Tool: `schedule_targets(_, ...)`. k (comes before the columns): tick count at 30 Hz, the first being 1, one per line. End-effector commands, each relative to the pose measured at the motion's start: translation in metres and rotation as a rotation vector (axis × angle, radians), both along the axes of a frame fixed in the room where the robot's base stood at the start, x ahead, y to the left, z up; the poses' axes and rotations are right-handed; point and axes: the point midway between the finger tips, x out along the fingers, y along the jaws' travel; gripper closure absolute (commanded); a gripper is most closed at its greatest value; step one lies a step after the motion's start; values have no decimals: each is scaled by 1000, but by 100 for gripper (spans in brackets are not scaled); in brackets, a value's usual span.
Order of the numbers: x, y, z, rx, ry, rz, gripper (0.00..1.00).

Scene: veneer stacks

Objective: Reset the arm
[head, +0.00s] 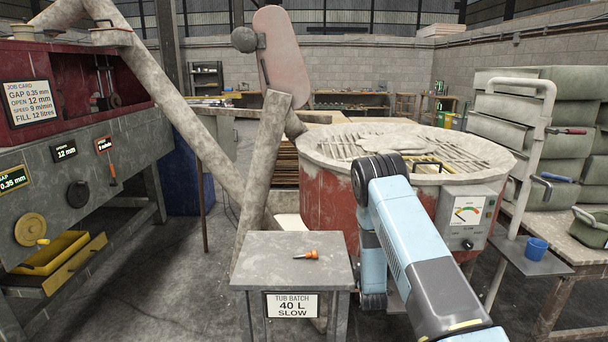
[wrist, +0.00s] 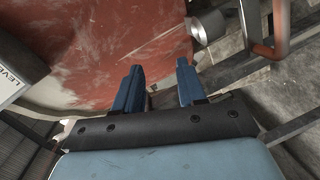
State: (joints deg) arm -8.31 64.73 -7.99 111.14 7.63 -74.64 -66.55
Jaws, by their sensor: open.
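My arm (head: 412,240) reaches up from the lower right of the head view, bends at a dark joint in front of the red tub, and drops down beside the small grey stand. My gripper (wrist: 160,66) shows in the wrist view with its two blue fingers apart and nothing between them. The fingers point along the tub's scuffed red wall (wrist: 100,45); I cannot tell the distance to it. In the head view the gripper is hidden.
The red tub (head: 328,205) with a grated top stands close by. The small stand (head: 262,245) holds an orange-handled tool (head: 305,255). A control box (head: 467,213) and blue cup (head: 536,248) are right. Metal pipes (wrist: 208,26) show near the fingers.

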Motion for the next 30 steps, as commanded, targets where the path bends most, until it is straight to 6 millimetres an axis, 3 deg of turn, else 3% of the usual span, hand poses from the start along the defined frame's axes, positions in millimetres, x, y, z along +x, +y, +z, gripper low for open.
schedule_targets(1, 4, 0, 16, 25, 6, -7, 60)
schedule_targets(7, 12, -1, 70, 131, 61, -39, 60)
schedule_targets(16, 4, -2, 159, 305, 153, -93, 60)
schedule_targets(23, -17, 0, 223, 431, 228, -133, 60)
schedule_targets(30, -53, -1, 286, 554, 302, -180, 60)
